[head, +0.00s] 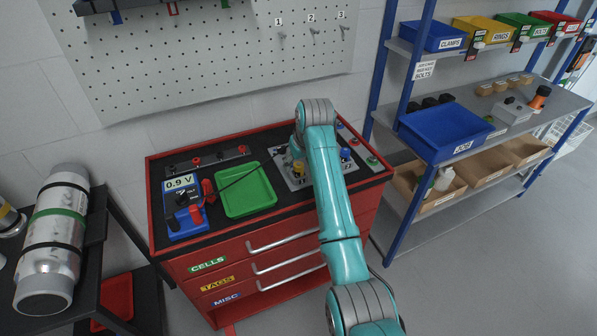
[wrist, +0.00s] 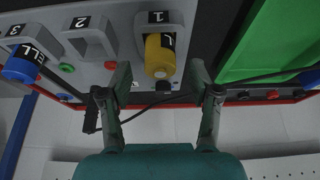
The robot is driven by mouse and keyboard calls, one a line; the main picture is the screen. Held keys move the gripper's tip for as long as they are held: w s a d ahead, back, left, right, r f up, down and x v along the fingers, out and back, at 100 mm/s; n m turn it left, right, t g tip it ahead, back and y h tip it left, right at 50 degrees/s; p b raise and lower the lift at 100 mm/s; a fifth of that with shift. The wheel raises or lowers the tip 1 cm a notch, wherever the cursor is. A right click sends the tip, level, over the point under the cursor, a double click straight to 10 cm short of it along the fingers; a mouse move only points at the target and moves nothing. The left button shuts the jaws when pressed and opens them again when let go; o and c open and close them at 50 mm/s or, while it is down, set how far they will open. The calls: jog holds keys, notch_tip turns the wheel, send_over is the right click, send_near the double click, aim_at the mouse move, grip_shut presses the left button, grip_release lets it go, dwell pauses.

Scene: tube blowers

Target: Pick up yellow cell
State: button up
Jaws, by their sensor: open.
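The yellow cell (wrist: 158,58) stands in the holder marked 1 (wrist: 150,18) on a grey panel (wrist: 105,60) in the wrist view. In the head view the yellow cell (head: 298,170) shows small beside my arm on the red cabinet's top. My gripper (wrist: 160,70) is open, with one finger on either side of the yellow cell's near end and visible gaps on both sides. I cannot tell how deep the fingers reach along it. In the head view my gripper is largely hidden by my arm.
A blue cell (wrist: 22,66) sits at holder 3; holder 2 (wrist: 88,38) looks empty. A green tray (head: 247,190) and a blue meter (head: 184,212) reading 0.9 V lie left of the panel. A dark cable (wrist: 155,103) runs close by. A shelf (head: 470,140) stands right.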

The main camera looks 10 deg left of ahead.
jog(key=shift+w+a+f, duration=0.15)
jog(key=shift+w+f, duration=0.05)
jog(key=shift+f, duration=0.45)
grip_shut()
